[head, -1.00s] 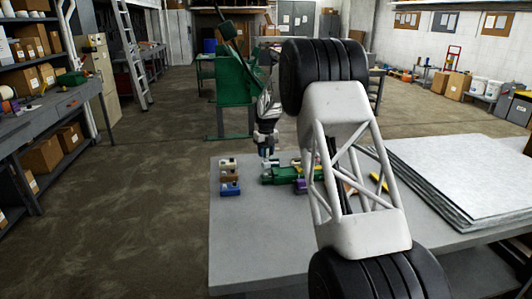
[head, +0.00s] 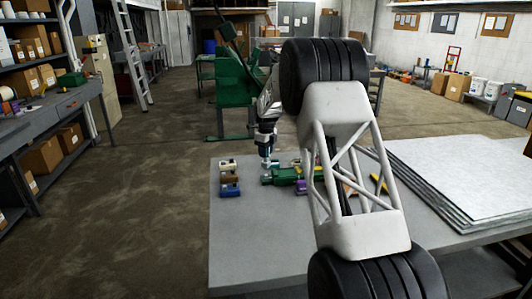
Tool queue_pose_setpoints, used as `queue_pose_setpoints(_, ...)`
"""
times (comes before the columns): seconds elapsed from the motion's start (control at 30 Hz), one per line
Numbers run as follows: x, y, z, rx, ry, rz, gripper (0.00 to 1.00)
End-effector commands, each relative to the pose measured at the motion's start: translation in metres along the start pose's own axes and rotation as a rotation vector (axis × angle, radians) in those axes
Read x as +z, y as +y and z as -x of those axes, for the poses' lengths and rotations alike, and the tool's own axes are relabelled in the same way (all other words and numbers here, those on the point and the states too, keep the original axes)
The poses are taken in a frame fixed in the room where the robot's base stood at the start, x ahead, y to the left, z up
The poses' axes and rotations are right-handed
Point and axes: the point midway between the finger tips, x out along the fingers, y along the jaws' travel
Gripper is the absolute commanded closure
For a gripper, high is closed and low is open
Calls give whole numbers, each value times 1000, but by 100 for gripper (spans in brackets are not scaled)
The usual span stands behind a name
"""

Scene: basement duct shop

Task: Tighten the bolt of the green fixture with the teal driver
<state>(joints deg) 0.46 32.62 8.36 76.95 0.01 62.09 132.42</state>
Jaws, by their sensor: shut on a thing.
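The green fixture (head: 284,176) lies on the grey table near its far edge, left of my arm's white lattice link, which hides what is behind it. My gripper (head: 267,150) points down over the fixture's left end. It is shut on a slim tool, seemingly the teal driver, whose colour barely shows at this size. The driver's lower end is close to the fixture's left end; I cannot tell whether it touches. The bolt is too small to make out.
Stacked grey sheets (head: 460,180) cover the table's right side. The table's front left is clear.

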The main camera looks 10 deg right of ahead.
Motion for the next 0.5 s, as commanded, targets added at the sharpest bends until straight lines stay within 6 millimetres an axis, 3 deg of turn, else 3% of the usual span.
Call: queue_pose_setpoints(0.5, 0, 0, 8, -2, 0, 571, 86)
